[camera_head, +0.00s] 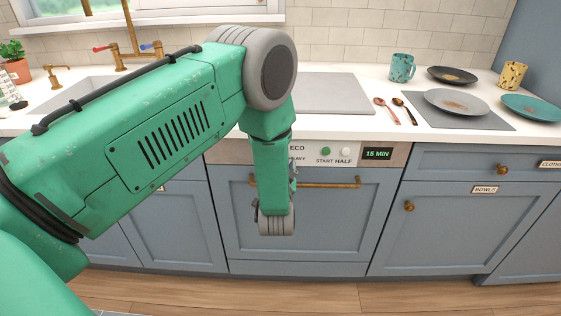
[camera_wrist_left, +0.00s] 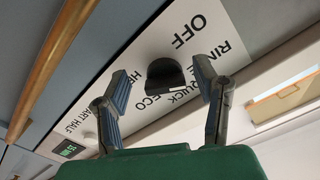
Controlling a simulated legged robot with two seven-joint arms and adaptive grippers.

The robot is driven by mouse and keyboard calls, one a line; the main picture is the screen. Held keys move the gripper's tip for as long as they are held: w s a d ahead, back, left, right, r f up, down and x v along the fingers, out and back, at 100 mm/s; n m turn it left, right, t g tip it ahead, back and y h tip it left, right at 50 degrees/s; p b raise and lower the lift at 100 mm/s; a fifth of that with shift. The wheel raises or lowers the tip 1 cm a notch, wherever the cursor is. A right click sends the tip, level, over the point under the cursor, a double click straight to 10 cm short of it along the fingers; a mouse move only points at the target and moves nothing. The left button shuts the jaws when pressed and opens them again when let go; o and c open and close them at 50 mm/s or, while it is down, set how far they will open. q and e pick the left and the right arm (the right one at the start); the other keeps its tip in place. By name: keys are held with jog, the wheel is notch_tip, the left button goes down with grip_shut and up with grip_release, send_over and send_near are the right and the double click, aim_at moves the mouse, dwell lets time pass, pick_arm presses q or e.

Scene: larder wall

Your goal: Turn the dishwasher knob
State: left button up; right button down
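The dishwasher knob (camera_wrist_left: 163,74) is a dark, rounded knob on the pale control panel in the left wrist view. OFF, RINSE, QUICK and ECO are printed around it; its exact setting is unclear. My left gripper (camera_wrist_left: 162,78) is open, with one finger on each side of the knob. A gap shows between each finger and the knob, and I cannot tell how deep the fingers reach. In the head view my left arm hides the knob and the fingers. The dishwasher (camera_head: 325,215) has a blue-grey door. My right gripper is not in view.
A brass handle bar (camera_head: 335,183) runs across the door below the panel. The display (camera_head: 377,154) reads 15 MIN, right of the START and HALF buttons. The counter above holds a teal mug (camera_head: 402,68), plates and spoons at the right.

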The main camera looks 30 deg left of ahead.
pick_arm(q)
jog(key=shift+r, duration=0.1)
jog(key=v, duration=1.2)
jog(key=shift+f, duration=0.2)
jog(key=s+f+g+h, duration=0.4)
jog(key=s+f, duration=0.1)
jog(key=f, duration=0.3)
jog(key=s+d+f+g+h, duration=0.1)
jog(key=s+f+g, duration=0.2)
jog(key=s, duration=0.5)
jog(key=s+d+f+g+h, duration=0.1)
jog(key=s+f+g+h, duration=0.1)
jog(key=s, duration=0.6)
jog(key=s+d+f+g+h, duration=0.1)
jog(key=s+f+g, duration=0.3)
jog(key=s, duration=0.4)
jog(key=shift+m+g+h, duration=0.4)
jog(key=shift+g+h, duration=0.2)
jog(key=shift+g, duration=0.2)
jog(key=shift+w, duration=0.15)
jog(key=shift+c, duration=0.4)
